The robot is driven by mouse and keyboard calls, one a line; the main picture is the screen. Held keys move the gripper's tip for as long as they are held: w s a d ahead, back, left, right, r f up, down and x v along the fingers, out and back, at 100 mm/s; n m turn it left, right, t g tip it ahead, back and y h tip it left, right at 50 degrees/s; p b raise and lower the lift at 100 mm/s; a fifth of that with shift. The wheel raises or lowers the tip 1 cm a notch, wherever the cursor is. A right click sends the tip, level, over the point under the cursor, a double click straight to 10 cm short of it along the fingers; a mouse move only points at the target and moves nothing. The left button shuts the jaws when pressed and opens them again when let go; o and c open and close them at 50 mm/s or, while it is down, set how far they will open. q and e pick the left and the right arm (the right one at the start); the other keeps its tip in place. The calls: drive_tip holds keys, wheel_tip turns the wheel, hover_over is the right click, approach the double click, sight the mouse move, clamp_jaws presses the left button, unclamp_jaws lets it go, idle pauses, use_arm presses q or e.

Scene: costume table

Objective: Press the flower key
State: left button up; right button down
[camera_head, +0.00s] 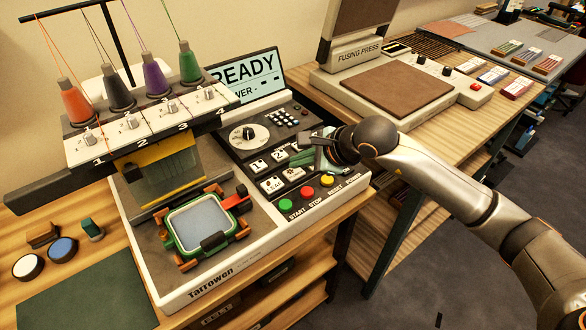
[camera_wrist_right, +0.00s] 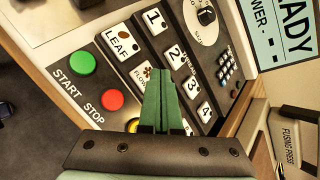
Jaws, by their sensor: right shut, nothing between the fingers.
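The flower key (camera_head: 292,173) is a white key on the dark control panel of the embroidery machine, just right of the leaf key (camera_head: 272,184). In the right wrist view the flower key (camera_wrist_right: 139,73) is partly hidden by my green fingers, beside the leaf key (camera_wrist_right: 120,39). My right gripper (camera_head: 302,158) is shut and empty, its fingertips over the panel near the flower key and the number keys. In the wrist view the fingers (camera_wrist_right: 158,78) point up across the panel. I cannot tell whether the tips touch it. My left gripper is not in view.
Green start (camera_head: 285,204), red stop (camera_head: 307,192) and yellow (camera_head: 327,180) buttons sit in front of the keys. A screen (camera_head: 247,75) reads READY. A green hoop (camera_head: 203,225) lies left of the panel. A fusing press (camera_head: 395,95) stands behind right.

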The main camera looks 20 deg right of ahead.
sight(299, 174)
drive_tip(key=shift+r, duration=0.3)
wheel_tip(299, 174, up, 6)
drive_tip(key=p, duration=0.3)
idle(0.4)
